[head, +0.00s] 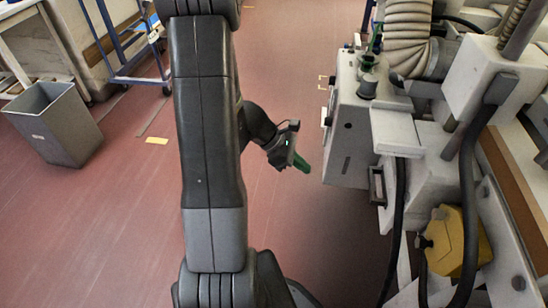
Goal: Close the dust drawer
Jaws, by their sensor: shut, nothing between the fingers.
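My gripper (304,166) with green fingers is in the middle of the head view, shut and empty. It is over the red floor, just left of the grey machine (349,140), with a small gap seen between them. A dark-framed, handle-like part (377,186) sticks out low on the machine's near side. It may belong to the dust drawer, but I cannot tell for sure. I cannot make out how far any drawer is open.
A ribbed hose (407,35) and black cables (467,180) run along the machinery at right. A yellow container (462,245) is low at right. A grey bin (55,122) and a blue cart (140,60) stand at left.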

